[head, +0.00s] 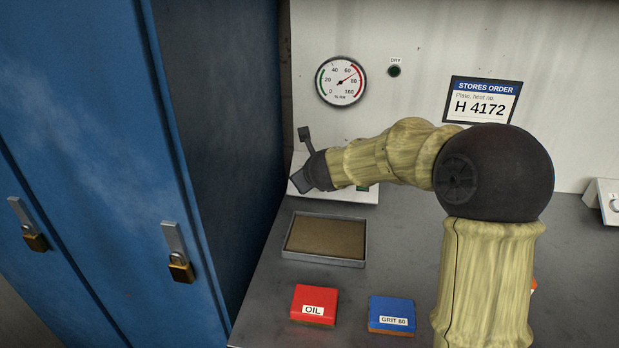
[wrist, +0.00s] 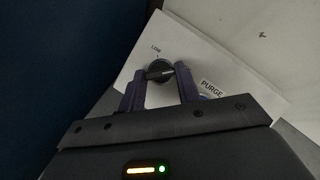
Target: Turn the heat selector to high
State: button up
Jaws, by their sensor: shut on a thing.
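The heat selector is a round black knob (wrist: 158,68) on a white panel (wrist: 150,35), seen in the wrist view. My gripper (wrist: 159,72) is shut on the knob, one dark finger at each side. In the head view my gripper (head: 304,181) is at the left end of my arm, against the white panel (head: 362,195) beside the blue locker. The knob is hidden there behind my gripper.
A "PURGE" label (wrist: 212,88) sits right of the knob, its control partly hidden. The blue locker (head: 225,130) stands close at the left. On the bench are a shallow tray (head: 365,250), a red OIL block (head: 314,296) and a blue GRIT 80 block (head: 391,306). A gauge (head: 341,82) hangs above.

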jog(key=shift+f, duration=0.1)
jog(key=o, duration=1)
jog(key=shift+s, duration=0.1)
jog(key=p+v, duration=0.4)
jog(key=v, duration=1.3)
jog(key=shift+s+a+r+p, duration=0.1)
jog(key=shift+r+p, duration=0.15)
jog(key=shift+p, duration=0.1)
